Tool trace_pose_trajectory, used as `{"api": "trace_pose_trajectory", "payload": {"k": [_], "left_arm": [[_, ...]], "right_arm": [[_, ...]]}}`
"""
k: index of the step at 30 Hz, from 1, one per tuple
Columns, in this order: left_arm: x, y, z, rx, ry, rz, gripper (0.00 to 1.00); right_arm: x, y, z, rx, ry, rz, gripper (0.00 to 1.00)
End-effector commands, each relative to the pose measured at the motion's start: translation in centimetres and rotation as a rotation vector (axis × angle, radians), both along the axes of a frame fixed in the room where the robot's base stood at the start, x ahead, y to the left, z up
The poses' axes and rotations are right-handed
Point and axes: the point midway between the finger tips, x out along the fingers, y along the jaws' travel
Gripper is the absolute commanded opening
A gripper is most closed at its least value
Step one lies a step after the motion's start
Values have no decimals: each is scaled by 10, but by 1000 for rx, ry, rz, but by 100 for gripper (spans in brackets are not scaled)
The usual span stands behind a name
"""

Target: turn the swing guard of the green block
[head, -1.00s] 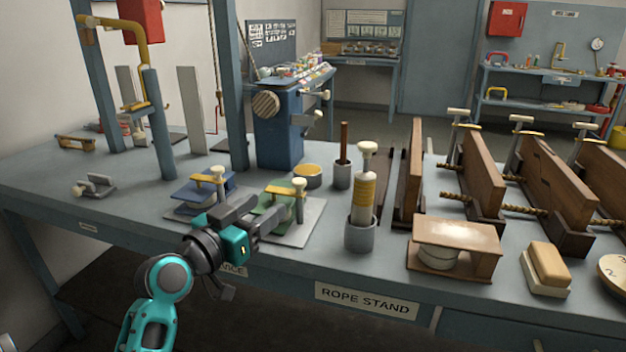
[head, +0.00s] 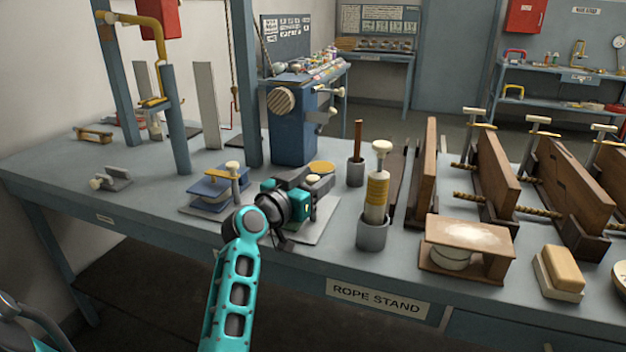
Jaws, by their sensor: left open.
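The green block (head: 322,207) sits on a pale plate (head: 318,232) at the front of the bench. My left gripper (head: 318,187) is over it, open, and hides most of the block and its swing guard. A cream knob (head: 313,180) shows among the gripper's fingers; I cannot tell whether they touch it. The guard's angle is hidden. My right gripper is not in view.
A blue block (head: 208,189) with a yellow guard and cream knob stands left of the gripper. A grey cup (head: 372,232) holding a yellow-banded plunger stands to the right. A blue post machine (head: 292,135) is behind.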

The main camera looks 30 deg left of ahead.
Motion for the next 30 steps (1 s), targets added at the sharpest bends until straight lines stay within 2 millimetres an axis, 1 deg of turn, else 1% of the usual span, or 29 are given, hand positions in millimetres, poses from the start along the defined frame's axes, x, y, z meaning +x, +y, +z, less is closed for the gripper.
{"api": "trace_pose_trajectory", "payload": {"k": [5, 22, 30], "left_arm": [[0, 0, 0, 0, 1, 0, 55], [0, 0, 0, 0, 1, 0, 0], [0, 0, -1, 0, 1, 0, 0]], "right_arm": [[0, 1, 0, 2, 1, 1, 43], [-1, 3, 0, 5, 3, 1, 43], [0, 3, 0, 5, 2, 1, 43]]}}
